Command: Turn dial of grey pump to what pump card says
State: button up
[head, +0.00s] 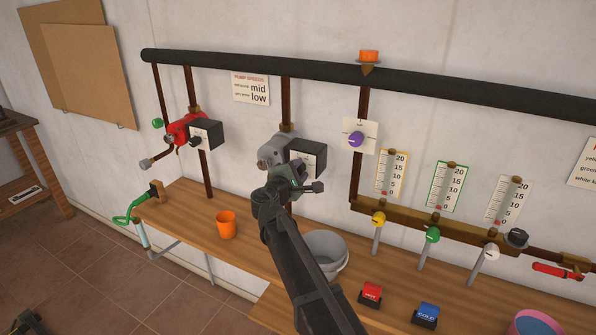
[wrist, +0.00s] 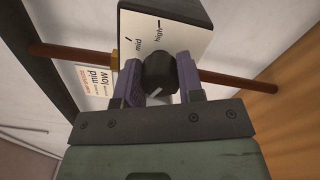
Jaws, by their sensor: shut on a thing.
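The grey pump (head: 274,151) sits on a vertical brown pipe in the head view, with a dark control box (head: 317,155) at its right. My gripper (head: 288,184) is at the front of this box. In the wrist view, the purple fingers of my gripper (wrist: 159,66) are shut on the black dial (wrist: 157,76), one on each side. The box face (wrist: 170,30) shows "mid" and "high" marks; any other mark is hidden. A short white line shows on the dial, but its setting is unclear. The pump card (head: 251,89) reads mid, then low below; the lower row appears to be the grey pump's.
A red pump (head: 184,130) with its own box is at the left. A purple knob (head: 356,139) and several gauges are at the right. An orange cup (head: 226,224) and a grey bucket (head: 325,255) stand on the wooden bench (head: 190,210) below. A thick black pipe runs above.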

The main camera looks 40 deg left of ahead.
jog(key=m, duration=0.4)
jog(key=shift+m, duration=2.3)
jog(key=o, duration=0.9)
jog(key=s, duration=0.3)
jog(key=s+d, duration=0.1)
jog(key=s, duration=0.3)
jog(key=s+d, duration=0.1)
jog(key=s, duration=0.2)
jog(key=shift+s+d, duration=0.1)
jog(key=shift+s, duration=0.25)
